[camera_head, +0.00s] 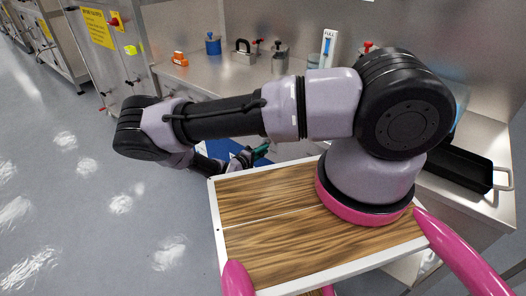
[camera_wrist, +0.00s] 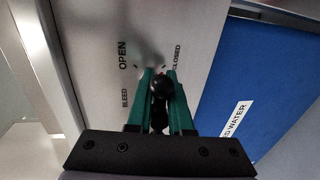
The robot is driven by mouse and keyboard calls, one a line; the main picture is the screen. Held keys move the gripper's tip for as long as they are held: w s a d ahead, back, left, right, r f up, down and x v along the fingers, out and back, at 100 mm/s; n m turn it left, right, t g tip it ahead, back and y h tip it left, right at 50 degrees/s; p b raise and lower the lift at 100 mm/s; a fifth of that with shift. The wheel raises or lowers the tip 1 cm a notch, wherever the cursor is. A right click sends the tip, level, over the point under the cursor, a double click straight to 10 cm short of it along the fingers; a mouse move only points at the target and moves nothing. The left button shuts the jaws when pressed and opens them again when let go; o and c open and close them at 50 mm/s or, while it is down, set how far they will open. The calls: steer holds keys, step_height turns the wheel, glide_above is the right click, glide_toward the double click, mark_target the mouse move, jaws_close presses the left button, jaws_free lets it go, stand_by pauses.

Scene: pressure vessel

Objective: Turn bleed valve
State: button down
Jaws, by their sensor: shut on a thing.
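The bleed valve's handle has a round black knob (camera_wrist: 162,87), seen in the wrist view against a pale grey panel (camera_wrist: 185,25). The panel is printed BLEED, OPEN and CLOSED; OPEN is left of the knob and CLOSED is at its upper right. My gripper (camera_wrist: 159,75) has green fingers, one on each side of the knob, and is shut on it. The valve's stem and base are mostly hidden behind the knob and fingers. In the head view my gripper (camera_head: 262,150) shows only as a small green tip beyond my arm; the valve is not visible there.
A blue panel (camera_wrist: 255,75) with a white label ending in WATER is right of the valve panel. A steel counter (camera_head: 200,75) holds a blue item (camera_head: 213,44), an orange item (camera_head: 180,58) and metal weights. A black tray (camera_head: 460,165) sits at right. Open floor lies left.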

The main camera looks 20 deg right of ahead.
steer(key=shift+s+d+f, duration=0.15)
steer(key=shift+s+d, duration=0.15)
steer(key=c, duration=0.8)
jaws_free()
steer(key=shift+c, duration=0.2)
steer(key=shift+w+a, duration=0.1)
steer(key=v, duration=1)
steer(key=shift+s+a, duration=0.25)
steer(key=shift+a, duration=0.05)
